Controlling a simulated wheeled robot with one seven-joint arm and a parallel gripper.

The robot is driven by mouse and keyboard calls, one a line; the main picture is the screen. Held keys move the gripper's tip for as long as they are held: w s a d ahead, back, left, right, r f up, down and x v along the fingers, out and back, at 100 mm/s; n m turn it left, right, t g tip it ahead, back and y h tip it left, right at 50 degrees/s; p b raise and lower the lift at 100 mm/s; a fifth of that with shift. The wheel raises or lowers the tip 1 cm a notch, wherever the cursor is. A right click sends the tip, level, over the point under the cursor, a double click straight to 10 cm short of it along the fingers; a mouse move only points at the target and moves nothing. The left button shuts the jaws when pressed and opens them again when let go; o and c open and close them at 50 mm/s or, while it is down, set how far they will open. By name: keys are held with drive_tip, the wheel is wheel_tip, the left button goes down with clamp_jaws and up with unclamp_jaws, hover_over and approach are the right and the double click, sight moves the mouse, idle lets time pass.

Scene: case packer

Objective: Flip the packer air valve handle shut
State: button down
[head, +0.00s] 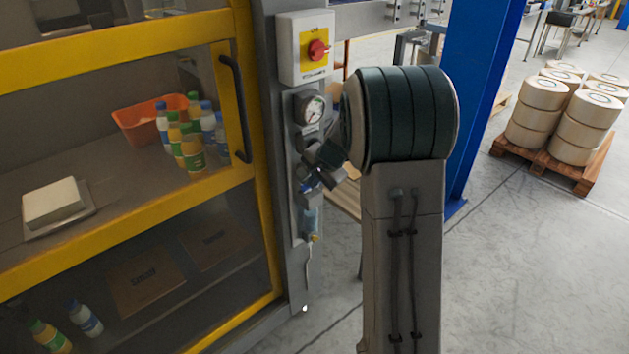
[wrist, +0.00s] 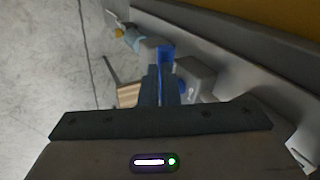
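The packer air valve sits on the grey post of the machine, below the round pressure gauge (head: 310,108). Its blue handle (wrist: 166,52) shows in the wrist view, standing out beyond my fingertips. In the head view the handle is mostly hidden by my gripper (head: 318,176), with a little blue showing there. In the wrist view the two dark fingers of my gripper (wrist: 160,80) are close together, with a strip of blue between them; they appear shut on the handle. The grey valve body (wrist: 196,76) is just right of the fingers.
A red switch on a yellow plate (head: 317,50) is above the gauge. A clear filter bowl (head: 310,222) hangs below the valve. The yellow-framed guard door (head: 262,150) with a black handle is left. A blue column (head: 480,90) stands right. Open floor lies at lower right.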

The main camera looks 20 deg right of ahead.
drive_tip(key=s+a+f+p+v, duration=0.1)
drive_tip(key=v, duration=1.3)
drive_tip(key=s+a+n+g, duration=0.1)
drive_tip(key=s+a+n, duration=0.2)
drive_tip(key=s, duration=0.5)
drive_tip(key=s+a+f+n+g+h+p, duration=0.1)
drive_tip(key=s+n, duration=0.3)
drive_tip(key=s, duration=0.4)
drive_tip(key=s+a+n+h, duration=0.1)
drive_tip(key=s+a+n, duration=0.3)
drive_tip(key=s, duration=0.5)
drive_tip(key=shift+a+f+g, duration=0.3)
drive_tip(key=shift+f+g, duration=0.1)
drive_tip(key=c, duration=2.1)
unclamp_jaws()
drive_tip(key=shift+c, duration=0.2)
